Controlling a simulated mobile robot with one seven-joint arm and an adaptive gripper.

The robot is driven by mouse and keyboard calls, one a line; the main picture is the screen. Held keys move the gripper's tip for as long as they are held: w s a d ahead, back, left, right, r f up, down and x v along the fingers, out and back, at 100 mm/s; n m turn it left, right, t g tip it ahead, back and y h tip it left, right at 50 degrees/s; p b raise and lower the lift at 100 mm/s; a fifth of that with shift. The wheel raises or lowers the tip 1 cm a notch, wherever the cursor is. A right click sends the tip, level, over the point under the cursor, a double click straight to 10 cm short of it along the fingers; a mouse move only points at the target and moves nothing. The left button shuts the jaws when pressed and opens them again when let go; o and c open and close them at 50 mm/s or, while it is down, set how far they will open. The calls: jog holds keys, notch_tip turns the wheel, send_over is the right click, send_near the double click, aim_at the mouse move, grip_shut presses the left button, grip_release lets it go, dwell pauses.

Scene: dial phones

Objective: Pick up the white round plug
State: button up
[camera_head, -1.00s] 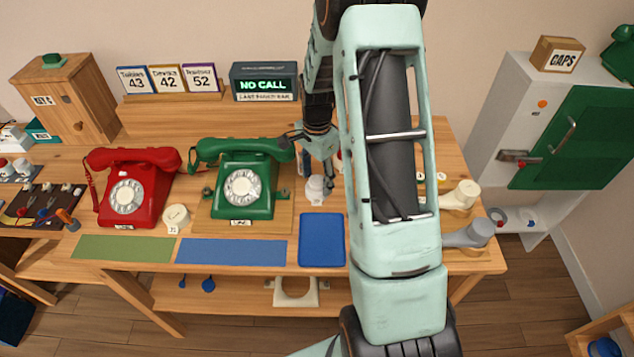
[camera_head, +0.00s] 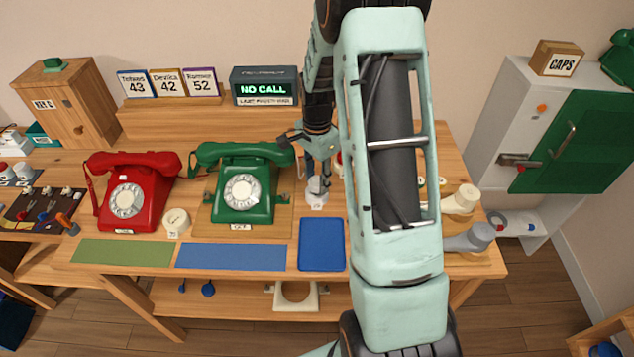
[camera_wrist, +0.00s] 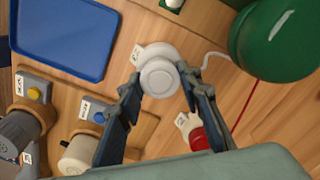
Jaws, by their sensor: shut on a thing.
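The white round plug (camera_head: 316,201) stands on the wooden table, just right of the green phone, in the head view. In the wrist view the white plug (camera_wrist: 158,77) sits between my fingertips, with a small white label at its side. My gripper (camera_head: 318,183) points down at it from above. In the wrist view my gripper (camera_wrist: 163,84) is shut on the plug, with one finger on each side. I cannot tell whether the plug's underside is clear of the table.
A blue tray (camera_head: 321,260) lies in front of the plug. The green phone (camera_head: 241,185) and red phone (camera_head: 133,192) stand to the left. A red-and-white plug (camera_wrist: 198,137) is close to my right finger in the wrist view.

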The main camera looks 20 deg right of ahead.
jog(key=s+a+r, duration=0.2)
jog(key=s+r, duration=0.4)
jog(key=s+a+r, duration=0.3)
jog(key=s+r, duration=0.2)
jog(key=s, duration=0.1)
jog(key=shift+s+a+r+b, duration=0.35)
jog(key=shift+b, duration=0.1)
